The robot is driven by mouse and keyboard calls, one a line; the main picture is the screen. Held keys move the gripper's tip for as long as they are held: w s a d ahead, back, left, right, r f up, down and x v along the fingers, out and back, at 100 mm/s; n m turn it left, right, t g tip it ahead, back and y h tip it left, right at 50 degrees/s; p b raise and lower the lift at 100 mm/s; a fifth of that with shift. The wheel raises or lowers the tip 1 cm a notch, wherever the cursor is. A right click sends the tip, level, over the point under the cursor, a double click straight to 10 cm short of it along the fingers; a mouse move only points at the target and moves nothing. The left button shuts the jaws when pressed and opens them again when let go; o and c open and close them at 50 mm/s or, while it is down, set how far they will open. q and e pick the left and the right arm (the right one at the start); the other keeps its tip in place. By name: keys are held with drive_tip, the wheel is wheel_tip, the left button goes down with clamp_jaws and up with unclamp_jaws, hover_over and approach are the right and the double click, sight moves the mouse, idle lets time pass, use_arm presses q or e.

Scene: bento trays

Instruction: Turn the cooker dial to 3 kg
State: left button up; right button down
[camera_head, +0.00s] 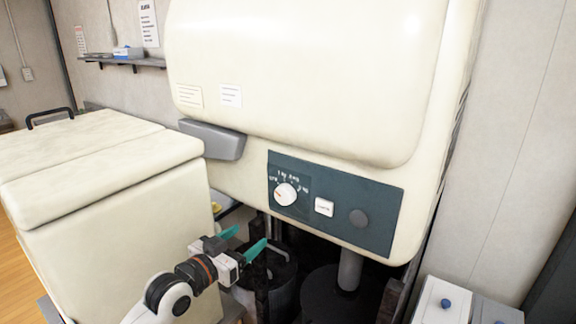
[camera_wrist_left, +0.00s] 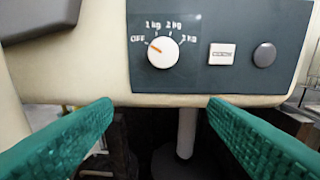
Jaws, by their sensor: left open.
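The white cooker dial (camera_head: 285,194) sits on the dark control panel (camera_head: 376,198) of a large cream cooker. In the left wrist view the dial (camera_wrist_left: 163,52) has OFF, 1 kg, 2 kg and 3 kg marked around it. Its orange pointer mark points to the upper left, close to OFF. My left gripper (camera_head: 243,241), with green fingers, is open and empty. It is below and to the left of the dial, apart from it. In the left wrist view the open fingers (camera_wrist_left: 160,112) frame the space below the panel. My right gripper is not in view.
A white rectangular button (camera_head: 324,207) and a round grey knob (camera_head: 358,217) are right of the dial. A grey handle (camera_head: 213,140) juts out at upper left. A cream chest (camera_head: 110,180) stands left. Dark pots (camera_head: 272,285) are under the cooker.

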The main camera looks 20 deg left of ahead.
sight(282, 195)
use_arm(q)
wheel_tip(282, 195, up, 5)
drive_tip(key=shift+t+h, duration=0.3)
drive_tip(key=shift+h, duration=0.1)
drive_tip(key=p+x, duration=0.3)
drive_tip(key=x, duration=0.8)
drive_tip(key=shift+w+d+f+p, duration=0.15)
drive_tip(key=shift+f+p, duration=0.05)
drive_tip(key=shift+p, duration=0.1)
drive_tip(key=shift+w+d+f, duration=0.1)
drive_tip(key=shift+w+d, duration=0.1)
drive_tip(key=shift+w, duration=0.35)
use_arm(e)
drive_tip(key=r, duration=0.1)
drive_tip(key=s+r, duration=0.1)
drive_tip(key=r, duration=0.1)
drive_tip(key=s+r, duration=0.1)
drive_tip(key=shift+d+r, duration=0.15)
use_arm(q)
drive_tip(key=c, duration=1)
